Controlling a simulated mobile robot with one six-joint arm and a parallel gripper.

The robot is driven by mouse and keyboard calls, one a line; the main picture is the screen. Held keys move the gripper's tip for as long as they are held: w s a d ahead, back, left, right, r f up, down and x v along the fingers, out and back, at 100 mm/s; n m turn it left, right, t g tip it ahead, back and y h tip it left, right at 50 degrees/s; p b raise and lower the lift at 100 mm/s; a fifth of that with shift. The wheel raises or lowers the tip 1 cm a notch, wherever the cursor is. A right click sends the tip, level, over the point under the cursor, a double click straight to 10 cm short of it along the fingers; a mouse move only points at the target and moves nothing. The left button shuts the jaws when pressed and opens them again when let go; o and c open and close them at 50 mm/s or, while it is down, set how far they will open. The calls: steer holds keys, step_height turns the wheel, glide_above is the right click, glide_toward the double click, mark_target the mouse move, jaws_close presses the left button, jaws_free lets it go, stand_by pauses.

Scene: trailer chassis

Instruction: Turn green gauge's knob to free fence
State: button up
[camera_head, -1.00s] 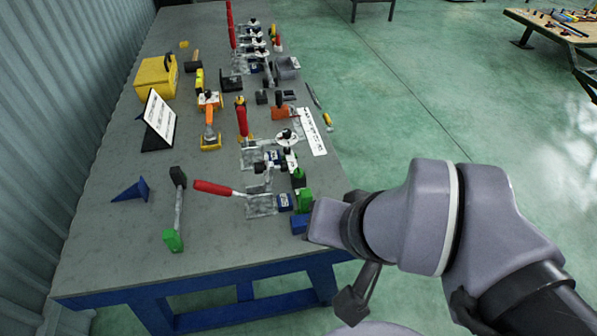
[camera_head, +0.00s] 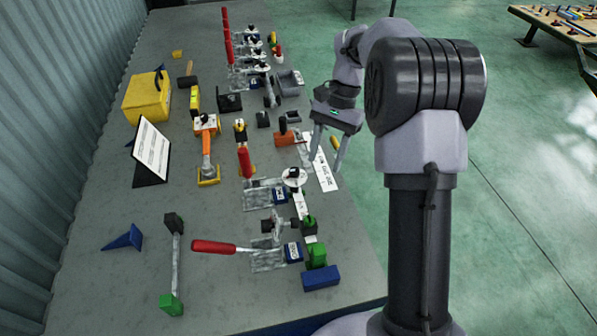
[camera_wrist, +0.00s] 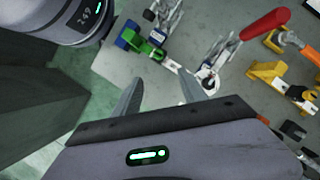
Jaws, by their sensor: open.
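A green block (camera_head: 316,255) and a dark green knob-like part (camera_head: 309,221) sit in line with a pale bar (camera_head: 299,205) at the table's right front edge. I take these to be the green gauge; which part is the fence is not clear. Green parts also show in the wrist view (camera_wrist: 143,46), beyond the fingertips. My gripper (camera_head: 326,160) is open and empty, above the table's right edge, farther back than the green parts and apart from them. In the wrist view my gripper (camera_wrist: 161,80) has both fingers spread with nothing between them.
Red-handled clamps (camera_head: 213,247) stand beside the bar. A blue block (camera_head: 321,278) lies at the front. A white labelled strip (camera_head: 326,172) is below my gripper.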

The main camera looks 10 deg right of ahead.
mark_target(309, 218)
steer(key=b+x, duration=0.8)
steer(key=x, duration=0.9)
steer(key=shift+s+f, duration=0.2)
steer(key=shift+s, duration=0.05)
steer(key=shift+a, duration=0.1)
jaws_close()
